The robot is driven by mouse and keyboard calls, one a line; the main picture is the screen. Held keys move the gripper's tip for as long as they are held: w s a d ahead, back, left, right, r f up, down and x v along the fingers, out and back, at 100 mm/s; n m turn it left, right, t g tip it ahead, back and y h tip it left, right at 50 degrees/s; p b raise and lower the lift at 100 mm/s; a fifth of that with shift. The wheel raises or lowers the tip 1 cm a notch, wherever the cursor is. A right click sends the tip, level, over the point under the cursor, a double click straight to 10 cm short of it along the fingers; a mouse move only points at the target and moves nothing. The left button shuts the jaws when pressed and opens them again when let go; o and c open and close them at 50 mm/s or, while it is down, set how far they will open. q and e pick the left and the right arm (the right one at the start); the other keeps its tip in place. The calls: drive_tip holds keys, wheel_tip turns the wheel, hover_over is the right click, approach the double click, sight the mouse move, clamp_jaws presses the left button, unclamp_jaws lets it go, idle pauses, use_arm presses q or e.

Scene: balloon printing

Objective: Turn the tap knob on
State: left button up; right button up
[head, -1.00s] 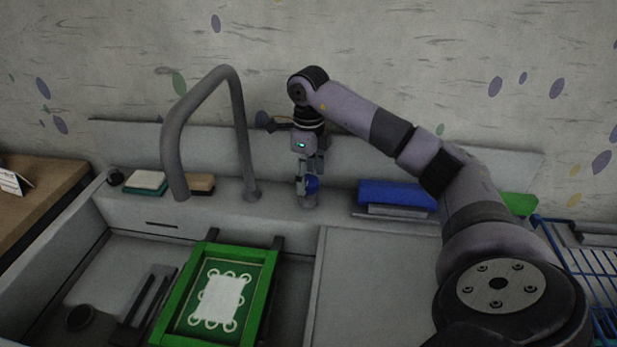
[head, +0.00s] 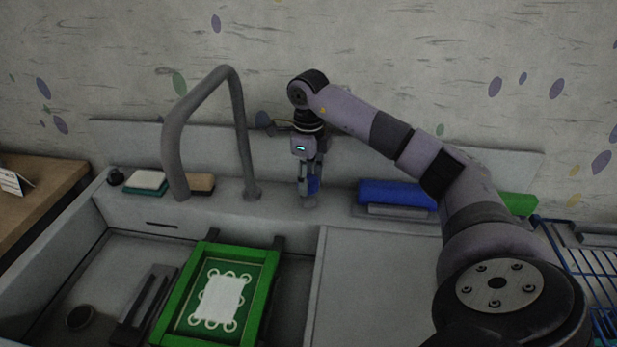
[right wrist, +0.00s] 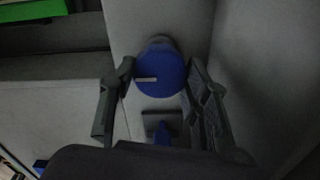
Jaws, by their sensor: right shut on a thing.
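The tap knob (head: 313,185) is blue and stands on the sink's back ledge, right of the tall grey spout (head: 240,130). In the right wrist view the knob's round blue top (right wrist: 160,74) has a short pale mark pointing left. My right gripper (head: 309,190) points straight down over the knob, its fingers on either side of it. No water shows under the spout. My left gripper is not in view.
A green-framed screen (head: 262,290) lies across the sink basin. Sponges (head: 148,180) and a brown block (head: 200,183) sit left on the ledge. A blue item (head: 396,193) lies right of the knob. A blue wire rack (head: 575,260) stands at far right.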

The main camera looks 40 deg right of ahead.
drive_tip(key=shift+c, duration=0.8)
drive_tip(key=n, duration=0.3)
drive_tip(key=shift+p, duration=0.4)
drive_tip(key=n, duration=0.5)
drive_tip(key=shift+p, duration=0.35)
drive_tip(key=n, duration=0.4)
drive_tip(key=shift+n, duration=2.9)
